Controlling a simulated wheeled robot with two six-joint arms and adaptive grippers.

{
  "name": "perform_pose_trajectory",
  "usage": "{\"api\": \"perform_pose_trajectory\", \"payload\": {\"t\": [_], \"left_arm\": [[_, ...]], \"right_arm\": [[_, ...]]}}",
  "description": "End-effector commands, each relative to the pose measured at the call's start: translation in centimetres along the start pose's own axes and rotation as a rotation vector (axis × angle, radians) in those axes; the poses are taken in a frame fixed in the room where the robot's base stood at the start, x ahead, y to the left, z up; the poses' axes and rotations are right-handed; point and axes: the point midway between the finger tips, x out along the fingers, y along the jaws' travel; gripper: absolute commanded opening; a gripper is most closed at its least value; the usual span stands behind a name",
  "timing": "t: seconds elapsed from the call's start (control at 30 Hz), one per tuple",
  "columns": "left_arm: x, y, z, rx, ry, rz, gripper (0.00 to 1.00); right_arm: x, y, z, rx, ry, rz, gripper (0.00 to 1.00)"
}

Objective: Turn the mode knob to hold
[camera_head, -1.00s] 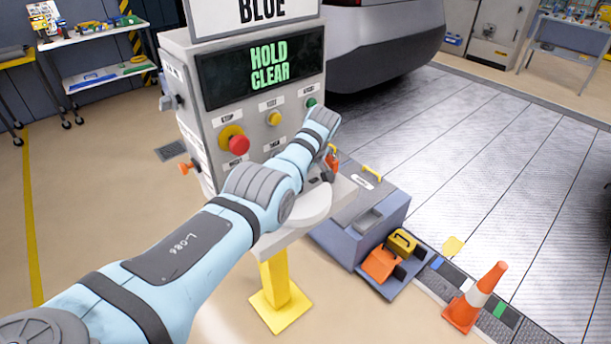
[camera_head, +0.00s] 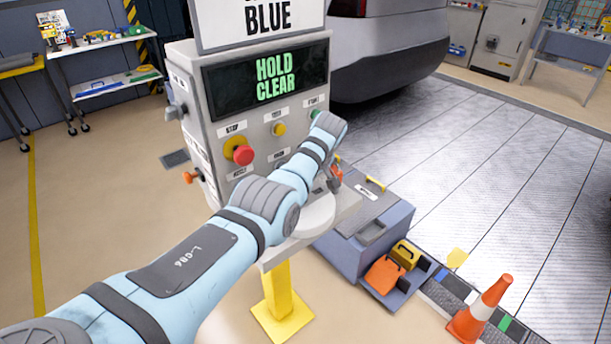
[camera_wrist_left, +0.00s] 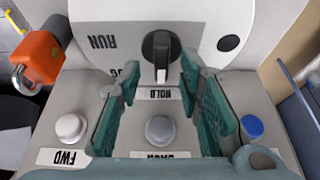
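The mode knob (camera_wrist_left: 161,48) is black with a white pointer stripe, on a round white plate in the left wrist view. Its stripe points down in the picture, toward the upside-down HOLD label (camera_wrist_left: 160,93). The RUN label (camera_wrist_left: 103,42) is at the upper left; another label is partly hidden by a finger. My left gripper (camera_wrist_left: 160,75) is open, its teal fingers on either side below the knob, apart from it. In the head view the arm hides the knob and most of the gripper. The console screen (camera_head: 272,78) reads HOLD CLEAR. My right gripper is not in view.
Close to the knob are a white FWD button (camera_wrist_left: 70,128), a grey button (camera_wrist_left: 160,130), a blue button (camera_wrist_left: 252,126) and an orange padlock (camera_wrist_left: 42,56). A red stop button (camera_head: 243,155) is on the console front. A traffic cone (camera_head: 482,310) stands at the lower right.

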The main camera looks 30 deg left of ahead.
Motion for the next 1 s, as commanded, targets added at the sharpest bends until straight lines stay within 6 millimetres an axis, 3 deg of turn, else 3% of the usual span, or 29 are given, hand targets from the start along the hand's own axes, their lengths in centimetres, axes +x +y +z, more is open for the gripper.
{"api": "perform_pose_trajectory", "payload": {"t": [0.3, 0.4, 0.53, 1.0], "left_arm": [[-8.2, 0.1, 0.0, -0.001, -0.001, 0.005, 0.33], [-9.8, 0.1, -0.1, 0.000, -0.001, 0.003, 0.33], [-10.7, 0.1, -0.1, 0.000, 0.000, 0.002, 0.33], [-10.6, 0.1, -0.1, 0.000, -0.001, 0.001, 0.33]], "right_arm": [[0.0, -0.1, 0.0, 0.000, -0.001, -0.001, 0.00], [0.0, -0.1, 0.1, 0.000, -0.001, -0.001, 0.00], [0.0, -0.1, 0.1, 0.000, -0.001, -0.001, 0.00], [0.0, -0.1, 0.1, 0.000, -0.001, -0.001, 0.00]]}}
